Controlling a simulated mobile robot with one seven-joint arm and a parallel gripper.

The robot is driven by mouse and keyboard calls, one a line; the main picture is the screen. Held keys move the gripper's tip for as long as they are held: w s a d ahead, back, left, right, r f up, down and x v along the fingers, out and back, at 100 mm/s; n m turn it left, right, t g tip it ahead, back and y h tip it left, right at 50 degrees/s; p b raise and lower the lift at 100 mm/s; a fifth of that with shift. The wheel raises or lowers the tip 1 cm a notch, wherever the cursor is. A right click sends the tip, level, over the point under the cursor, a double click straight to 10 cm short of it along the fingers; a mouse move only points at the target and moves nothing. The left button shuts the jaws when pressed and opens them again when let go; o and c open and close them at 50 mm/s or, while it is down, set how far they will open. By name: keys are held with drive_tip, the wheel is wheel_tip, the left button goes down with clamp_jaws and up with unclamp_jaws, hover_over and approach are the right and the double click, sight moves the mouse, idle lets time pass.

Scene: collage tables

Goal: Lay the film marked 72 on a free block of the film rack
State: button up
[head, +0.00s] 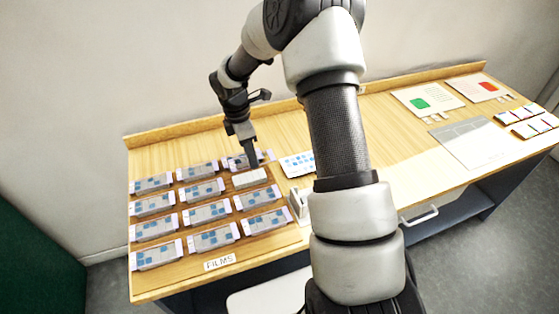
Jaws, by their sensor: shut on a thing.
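My gripper (253,161) points down at the far right corner of the film rack, shut on a film (236,163) with blue patches. Its fingertips are small here, and I cannot tell whether the film touches the block below. No number can be read, so I cannot confirm the mark 72. The film rack is several rows of blocks on the wooden table, most carrying films with blue patches, such as this film (258,199). Just in front of my gripper, one pale block (250,178) shows no blue patches and looks bare.
A "FILMS" label (219,262) lies in front of the rack. A card with blue spots (298,164) lies right of it. Green-marked (419,103) and red-marked (487,87) cards, a grey sheet (470,143) and small striped items (520,115) lie farther right. A raised ledge (185,128) runs along the back.

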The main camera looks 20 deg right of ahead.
sight(250, 177)
drive_tip(key=shift+w+a+f, duration=0.1)
drive_tip(key=shift+w+a, duration=0.2)
drive_tip(key=shift+a, duration=0.4)
drive_tip(key=shift+f+b, duration=2.45)
drive_tip(key=shift+f, duration=1.05)
drive_tip(key=o, duration=1.1)
drive_tip(key=shift+r, duration=0.15)
wheel_tip(250, 177, up, 17)
drive_tip(key=a+p, duration=0.1)
drive_tip(key=a, duration=0.1)
drive_tip(key=shift+r+p, duration=0.15)
drive_tip(key=shift+p, duration=0.15)
